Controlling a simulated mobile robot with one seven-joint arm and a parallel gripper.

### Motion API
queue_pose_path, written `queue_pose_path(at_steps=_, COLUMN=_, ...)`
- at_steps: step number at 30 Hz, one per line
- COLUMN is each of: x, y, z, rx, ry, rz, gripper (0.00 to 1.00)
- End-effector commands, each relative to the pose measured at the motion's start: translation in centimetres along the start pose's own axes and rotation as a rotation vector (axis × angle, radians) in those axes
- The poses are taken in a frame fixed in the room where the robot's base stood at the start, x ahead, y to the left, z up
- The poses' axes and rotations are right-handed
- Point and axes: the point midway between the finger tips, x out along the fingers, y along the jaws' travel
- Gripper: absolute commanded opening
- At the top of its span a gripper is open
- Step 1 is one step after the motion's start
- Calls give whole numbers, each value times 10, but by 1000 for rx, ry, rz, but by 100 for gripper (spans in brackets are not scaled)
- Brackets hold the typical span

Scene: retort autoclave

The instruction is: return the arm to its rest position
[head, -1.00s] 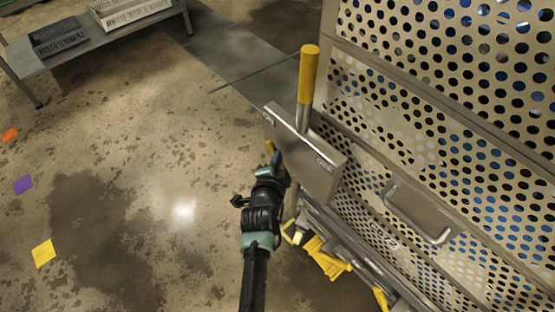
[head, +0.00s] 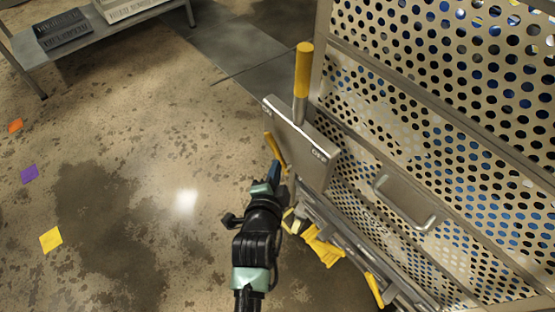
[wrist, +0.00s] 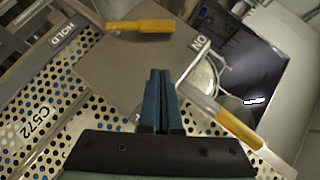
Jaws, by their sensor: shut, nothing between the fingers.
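My gripper (head: 275,172) is at the lower middle of the head view, left of a grey metal box (head: 300,148) on the perforated cage. In the wrist view its two blue fingers (wrist: 160,85) are together with nothing between them. A yellow-handled lever (head: 303,82) stands up by the box. A second yellow handle (head: 274,150) shows just beyond my fingertips in the head view. Whether my gripper touches the box cannot be told.
The perforated metal cage (head: 440,130) with a bar handle (head: 405,205) fills the right side. A bench (head: 90,45) with trays stands at the top left. The floor (head: 130,170) on the left is open, with coloured squares.

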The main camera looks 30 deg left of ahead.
Motion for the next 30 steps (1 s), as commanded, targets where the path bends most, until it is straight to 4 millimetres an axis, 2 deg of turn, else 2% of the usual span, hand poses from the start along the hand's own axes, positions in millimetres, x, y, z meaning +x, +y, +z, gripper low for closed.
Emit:
queue_pose_path(at_steps=10, x=-4, y=-2, z=-1, rx=-2, ry=2, rz=-2, gripper=0)
queue_pose_path(at_steps=14, x=-4, y=-31, z=-25, rx=-36, ry=40, rz=-44, gripper=0)
queue_pose_path(at_steps=17, x=-9, y=-76, z=-64, rx=-99, ry=106, rz=-107, gripper=0)
queue_pose_path(at_steps=19, x=-18, y=-116, z=-100, rx=-162, ry=172, rz=-162, gripper=0)
queue_pose_path(at_steps=23, x=-46, y=-187, z=-166, rx=-289, ry=308, rz=-251, gripper=0)
queue_pose_path(at_steps=26, x=-78, y=-237, z=-215, rx=-393, ry=428, rz=-307, gripper=0)
queue_pose_path(at_steps=30, x=-137, y=-303, z=-278, rx=-545, ry=612, rz=-367, gripper=0)
